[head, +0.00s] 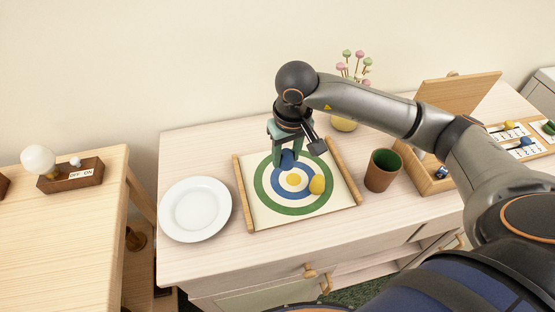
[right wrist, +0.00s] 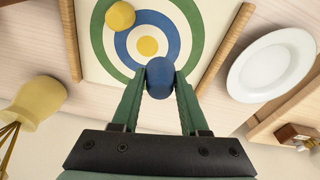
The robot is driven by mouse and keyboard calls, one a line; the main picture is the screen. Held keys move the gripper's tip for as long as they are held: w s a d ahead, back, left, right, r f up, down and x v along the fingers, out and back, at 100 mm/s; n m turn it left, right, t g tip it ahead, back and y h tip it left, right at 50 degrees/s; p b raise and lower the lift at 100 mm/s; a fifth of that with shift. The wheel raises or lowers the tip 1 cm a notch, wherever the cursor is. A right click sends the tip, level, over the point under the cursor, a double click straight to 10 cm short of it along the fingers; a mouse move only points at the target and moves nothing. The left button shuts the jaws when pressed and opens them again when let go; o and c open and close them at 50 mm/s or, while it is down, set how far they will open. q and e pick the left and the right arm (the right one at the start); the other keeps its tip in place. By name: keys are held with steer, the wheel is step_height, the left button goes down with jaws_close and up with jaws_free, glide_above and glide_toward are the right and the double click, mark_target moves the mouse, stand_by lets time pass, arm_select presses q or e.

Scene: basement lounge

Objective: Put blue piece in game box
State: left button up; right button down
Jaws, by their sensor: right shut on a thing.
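The blue piece (head: 288,160) is between the fingers of my right gripper (head: 287,155), over the upper part of a target mat (head: 256,213) with green and blue rings. In the right wrist view the blue piece (right wrist: 160,78) sits between the two green fingertips (right wrist: 160,90). I cannot tell whether it touches the mat. A yellow piece (head: 317,185) stands on the mat's rings, right of the centre. The game box (head: 412,180) is an open wooden box with a raised lid (head: 458,92), at the right, partly hidden by my right arm. My left gripper is not in view.
A brown cup (head: 382,170) stands between the mat and the box. A white plate (head: 195,208) lies left of the mat. A yellow vase (head: 343,124) with flowers stands behind. Trays with coloured pieces (head: 526,141) are at far right. A side table (head: 70,225) with a lamp switch is at left.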

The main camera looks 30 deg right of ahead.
steer(key=s+r, duration=0.2)
steer(key=s, duration=0.3)
steer(key=s+d+r+b, duration=0.1)
steer(key=s+r, duration=0.2)
steer(key=s, duration=0.2)
steer(key=shift+r+b, duration=0.25)
steer(key=shift+b, duration=0.05)
steer(key=shift+d, duration=0.1)
